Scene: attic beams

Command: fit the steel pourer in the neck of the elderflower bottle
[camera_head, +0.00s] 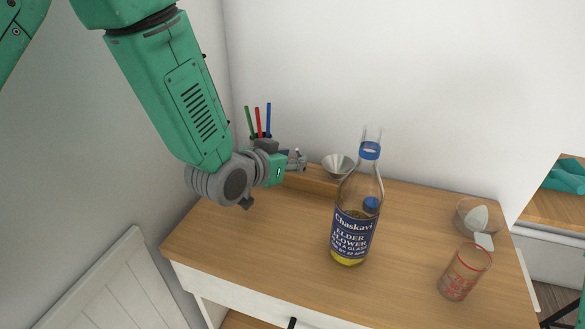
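The elderflower bottle (352,232) stands upright on the wooden top, right of the middle. It is clear glass with a dark blue label, a blue band round the neck and a little yellow liquid at the bottom. My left gripper (298,160) is at the back of the top, left of the bottle's neck and apart from it. Its fingers are small and partly hidden, so I cannot tell whether they are open or hold anything. I cannot make out a steel pourer for certain. My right gripper is not in view.
A steel funnel-shaped piece (338,165) is by a low wooden block (311,181) at the back. Coloured sticks (257,122) stand behind my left wrist. A red-printed glass (465,272) and a clear bowl (474,216) are at right. The front left of the wooden top (262,252) is clear.

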